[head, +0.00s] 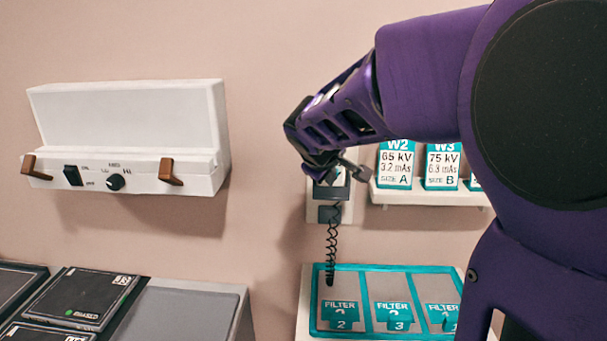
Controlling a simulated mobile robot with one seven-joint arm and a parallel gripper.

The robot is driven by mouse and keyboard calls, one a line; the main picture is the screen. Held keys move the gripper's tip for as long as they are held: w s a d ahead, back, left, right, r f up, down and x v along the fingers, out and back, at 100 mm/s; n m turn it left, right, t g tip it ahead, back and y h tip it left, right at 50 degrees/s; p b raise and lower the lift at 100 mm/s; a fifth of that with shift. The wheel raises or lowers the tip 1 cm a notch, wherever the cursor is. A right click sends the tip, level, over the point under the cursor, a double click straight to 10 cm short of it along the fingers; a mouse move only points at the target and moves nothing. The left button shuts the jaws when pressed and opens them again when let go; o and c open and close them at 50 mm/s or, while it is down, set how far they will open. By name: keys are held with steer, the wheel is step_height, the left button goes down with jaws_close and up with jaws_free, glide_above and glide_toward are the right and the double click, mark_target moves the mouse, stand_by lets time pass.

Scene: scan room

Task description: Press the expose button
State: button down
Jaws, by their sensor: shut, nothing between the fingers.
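My gripper (343,172) is shut and empty. It is in the middle of the head view, at the end of my purple arm, in front of a small pale wall unit (314,205). The wall unit has a dark grey part (329,214) low on it, and a black coiled cord (331,245) hangs down from there. My gripper covers the upper part of this unit. I cannot make out a labelled expose button; it may be hidden behind my gripper. I cannot tell whether the fingertips touch the unit.
A white wall box (130,115) with a dial and two brown hooks hangs at left. A shelf (430,196) of teal cards is right of the unit. A teal filter tray (354,268) stands below. Dark cassettes (85,298) lie at lower left.

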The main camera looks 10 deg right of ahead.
steer(key=shift+w+d, duration=0.1)
steer(key=shift+w, duration=0.4)
stand_by(0.3)
stand_by(0.4)
steer(key=shift+s+a+b, duration=0.2)
steer(key=shift+s+b, duration=0.2)
steer(key=shift+s, duration=0.55)
